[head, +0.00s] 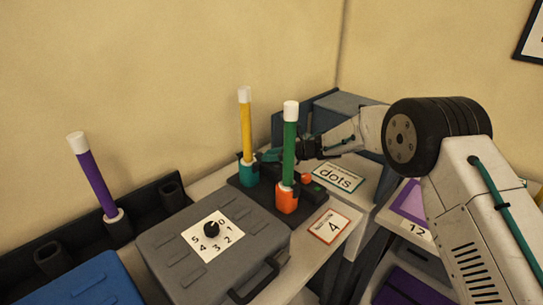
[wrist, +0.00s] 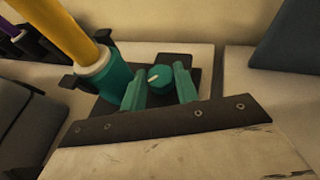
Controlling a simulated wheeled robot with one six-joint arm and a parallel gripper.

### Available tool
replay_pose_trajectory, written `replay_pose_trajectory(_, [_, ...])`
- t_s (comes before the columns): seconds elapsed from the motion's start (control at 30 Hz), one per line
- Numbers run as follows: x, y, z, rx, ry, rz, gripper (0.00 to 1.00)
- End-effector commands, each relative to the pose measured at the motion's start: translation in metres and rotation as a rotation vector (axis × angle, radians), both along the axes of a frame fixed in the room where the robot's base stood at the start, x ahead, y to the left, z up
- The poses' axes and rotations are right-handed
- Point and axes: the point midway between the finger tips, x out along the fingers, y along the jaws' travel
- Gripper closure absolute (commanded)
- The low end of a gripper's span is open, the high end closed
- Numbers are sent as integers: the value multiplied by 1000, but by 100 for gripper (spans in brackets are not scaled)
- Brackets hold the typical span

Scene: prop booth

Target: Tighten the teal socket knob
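The teal socket (head: 248,174) stands on a dark base and holds an upright yellow rod (head: 246,125) with a white tip. In the wrist view the teal socket (wrist: 118,84) and rod are at the left. The teal knob (wrist: 159,78), round with a pale pointer mark, sits on the dark base right of the socket. My gripper (wrist: 160,82) is open, its two teal fingers on either side of the knob with small gaps showing. In the head view my gripper (head: 270,156) is right of the teal socket, partly behind the green rod; I cannot make out the knob there.
An orange socket (head: 287,200) with a green rod (head: 290,140) stands close in front. A grey case with a dial card (head: 213,237) lies at front left. A purple rod (head: 92,178) stands in a black rack.

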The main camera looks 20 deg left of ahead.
Motion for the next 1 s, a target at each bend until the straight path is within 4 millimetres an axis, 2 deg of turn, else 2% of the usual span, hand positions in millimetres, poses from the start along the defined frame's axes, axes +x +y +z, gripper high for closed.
replay_pose_trajectory(0.33, [-2, 0, 0, 0, 2, -71, 92])
replay_pose_trajectory(1.0, [-8, 2, 0, -1, 2, -471, 92])
